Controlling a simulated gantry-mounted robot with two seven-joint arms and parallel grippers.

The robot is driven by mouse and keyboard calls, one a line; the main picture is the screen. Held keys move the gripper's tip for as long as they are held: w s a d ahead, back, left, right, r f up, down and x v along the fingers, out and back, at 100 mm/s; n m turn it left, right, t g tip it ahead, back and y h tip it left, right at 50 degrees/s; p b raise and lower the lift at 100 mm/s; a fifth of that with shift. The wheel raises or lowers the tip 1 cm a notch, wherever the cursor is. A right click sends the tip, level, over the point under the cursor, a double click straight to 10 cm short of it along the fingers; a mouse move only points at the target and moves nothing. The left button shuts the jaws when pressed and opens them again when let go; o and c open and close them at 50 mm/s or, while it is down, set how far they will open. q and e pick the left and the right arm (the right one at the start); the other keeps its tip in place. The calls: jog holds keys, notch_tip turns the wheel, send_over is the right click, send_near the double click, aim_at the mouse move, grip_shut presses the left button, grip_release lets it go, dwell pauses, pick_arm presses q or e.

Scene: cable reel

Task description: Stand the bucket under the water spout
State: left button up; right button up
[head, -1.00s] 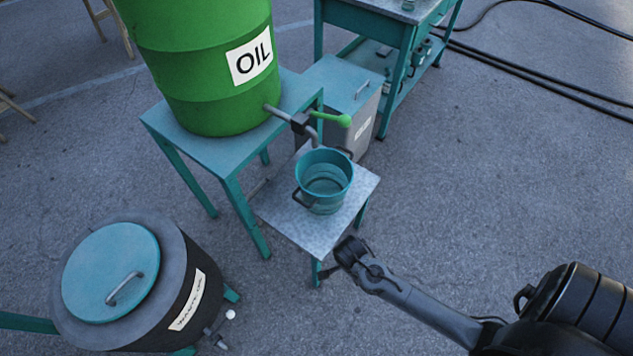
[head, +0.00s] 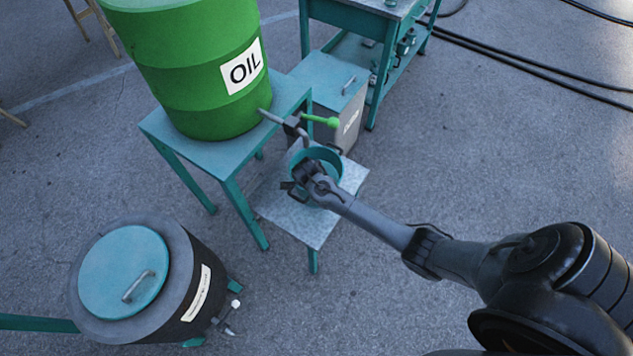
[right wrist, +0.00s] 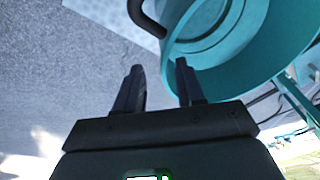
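The teal bucket (head: 335,160) stands upright on a low metal-topped stand (head: 276,206), close below the grey spout (head: 303,135) of the green OIL drum (head: 178,75). My right arm hides much of it. I see no spout labelled as water. My right gripper (head: 290,187) is at the bucket's near left side. In the right wrist view its two fingers (right wrist: 160,75) are apart with nothing between them; the bucket (right wrist: 225,50) fills the upper right, with its dark handle (right wrist: 147,18) just beyond the fingertips. Whether they touch the bucket is unclear. My left gripper is out of view.
The drum sits on a teal table (head: 215,155). Its tap has a green lever (head: 325,121). A grey lidded bin (head: 330,80) stands behind the stand. A dark container with a teal lid (head: 125,270) is at lower left.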

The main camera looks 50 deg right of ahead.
jog(key=shift+d+b+x, duration=0.15)
jog(key=shift+b+x, duration=0.35)
jog(key=shift+x, duration=0.9)
jog(key=shift+d+b+x, duration=0.2)
jog(key=shift+b+x, duration=0.25)
jog(key=shift+x, duration=0.95)
jog(key=shift+w+r, duration=0.1)
jog(key=shift+w, duration=0.05)
jog(key=shift+c, duration=0.4)
grip_shut()
